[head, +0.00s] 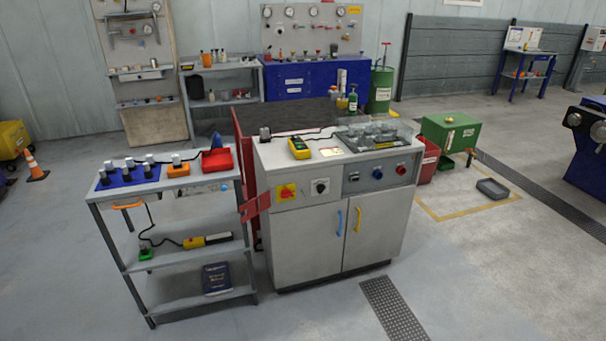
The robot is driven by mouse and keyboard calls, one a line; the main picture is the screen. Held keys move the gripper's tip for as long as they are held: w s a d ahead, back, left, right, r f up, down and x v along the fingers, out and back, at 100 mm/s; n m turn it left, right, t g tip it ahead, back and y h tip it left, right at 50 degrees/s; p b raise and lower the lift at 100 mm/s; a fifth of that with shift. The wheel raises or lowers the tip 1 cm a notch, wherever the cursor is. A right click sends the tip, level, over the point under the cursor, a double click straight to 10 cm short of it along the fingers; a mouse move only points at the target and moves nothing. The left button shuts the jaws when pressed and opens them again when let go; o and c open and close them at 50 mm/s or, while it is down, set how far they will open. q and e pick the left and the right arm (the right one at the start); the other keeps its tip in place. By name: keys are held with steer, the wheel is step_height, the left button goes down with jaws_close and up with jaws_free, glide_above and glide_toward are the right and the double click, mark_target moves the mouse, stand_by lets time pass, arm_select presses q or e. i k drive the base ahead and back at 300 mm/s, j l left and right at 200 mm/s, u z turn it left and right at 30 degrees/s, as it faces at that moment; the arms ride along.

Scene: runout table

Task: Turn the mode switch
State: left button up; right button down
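A grey-white cabinet (305,240) stands in the middle of the head view, with controls on its upper front. A black rotary knob on a pale square plate (320,187) looks like the mode switch; its label is too small to read. A red rotary switch on a yellow plate (286,192) sits just left of it. A darker panel (367,184) to the right carries a small black control (354,177), a blue round control (378,174) and a red round control (401,169). Neither gripper is in view.
A yellow handheld device (299,148) and a grey fixture (372,136) are on the cabinet top. A grey shelf cart (168,187) stands close on the left, with a red upright panel (240,165) between. The floor in front is clear around a dark grate (394,309).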

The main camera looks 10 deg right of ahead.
mark_target(321, 187)
steer(key=i+l, duration=0.15)
steer(key=i, duration=0.4)
steer(key=i+l+u, duration=0.1)
steer(key=i, duration=0.45)
steer(key=i+l, duration=0.25)
steer(key=i, duration=0.3)
